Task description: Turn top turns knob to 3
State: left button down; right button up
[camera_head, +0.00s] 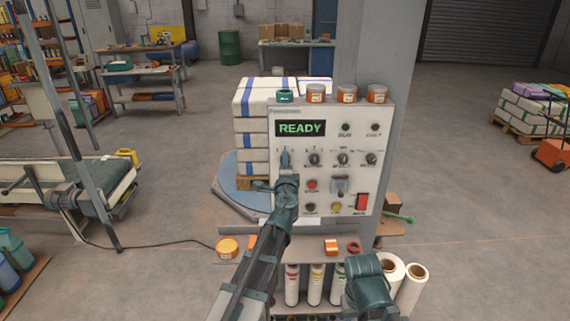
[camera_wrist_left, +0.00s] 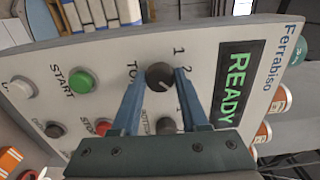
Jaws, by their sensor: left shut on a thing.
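The top turns knob (camera_wrist_left: 158,76) is a dark round knob on the grey control panel (camera_head: 330,200), with the numbers 1 and 2 beside it and a partly hidden label starting "TO". My left gripper (camera_head: 286,158) is at the upper left knob of the panel and covers it in the head view. In the left wrist view my left gripper (camera_wrist_left: 156,84) has its two blue fingers on either side of this knob, shut on it. A light pointer mark shows on the knob, but its exact setting is hard to read. My right gripper (camera_head: 366,268) is low, in front of the panel; its fingertips are unclear.
A display (camera_head: 300,129) reads READY above the knob row. A green START button (camera_wrist_left: 83,80) and a red button (camera_head: 312,184) sit close by. Other knobs (camera_head: 343,159) stand to the right. Jars (camera_head: 347,93) line the panel top. A shelf (camera_head: 300,247) juts out below.

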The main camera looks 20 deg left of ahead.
pick_arm(q)
jog(key=shift+c, duration=2.1)
grip_release()
jog(key=shift+s, duration=0.15)
